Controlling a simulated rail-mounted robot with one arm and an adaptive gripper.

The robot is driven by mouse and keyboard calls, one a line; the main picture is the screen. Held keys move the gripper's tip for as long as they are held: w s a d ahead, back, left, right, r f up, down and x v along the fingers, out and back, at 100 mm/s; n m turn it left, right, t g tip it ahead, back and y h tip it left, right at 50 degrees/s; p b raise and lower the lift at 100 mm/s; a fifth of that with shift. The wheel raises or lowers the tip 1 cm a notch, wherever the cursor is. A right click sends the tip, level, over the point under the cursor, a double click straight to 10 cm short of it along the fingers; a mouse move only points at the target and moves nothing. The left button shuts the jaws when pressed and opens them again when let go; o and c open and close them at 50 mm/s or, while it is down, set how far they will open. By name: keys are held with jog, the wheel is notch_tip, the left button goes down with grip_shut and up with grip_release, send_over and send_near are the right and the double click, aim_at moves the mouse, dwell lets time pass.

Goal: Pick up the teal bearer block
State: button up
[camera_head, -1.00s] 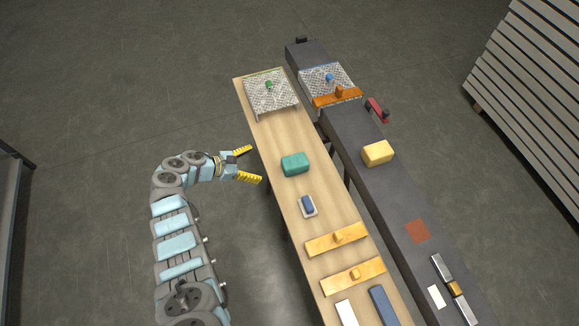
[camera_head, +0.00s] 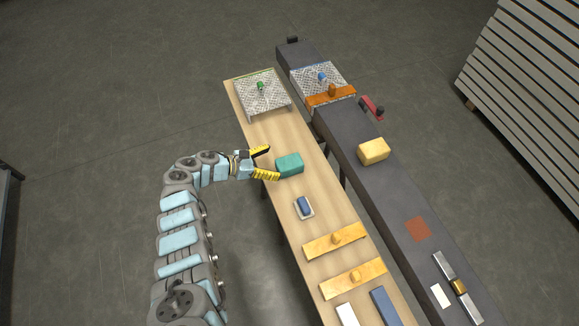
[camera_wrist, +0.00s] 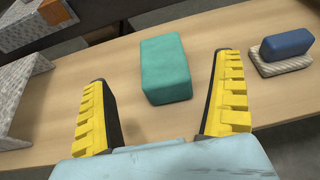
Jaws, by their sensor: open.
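In the wrist view the block (camera_wrist: 166,69) stands ahead between the two spread fingertips of my gripper (camera_wrist: 163,80). Clear gaps show on both sides, and the fingers do not appear to touch it.
A blue block on a small pale tray (camera_head: 304,207) sits nearby, right of the block in the wrist view (camera_wrist: 287,45). A speckled stand (camera_head: 264,97) is at the far end. Two wooden boards with knobs (camera_head: 335,240) lie nearer. A dark bench (camera_head: 391,193) carries a yellow block (camera_head: 373,151).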

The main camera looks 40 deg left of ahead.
aim_at(285, 163)
jog(key=shift+x, duration=1)
jog(key=w+d+f+b, duration=0.2)
jog(key=w+f+b, duration=0.1)
jog(key=shift+w, duration=0.25)
jog(key=shift+w+d, duration=0.1)
jog(key=shift+w, duration=0.2)
jog(key=c, duration=1.1)
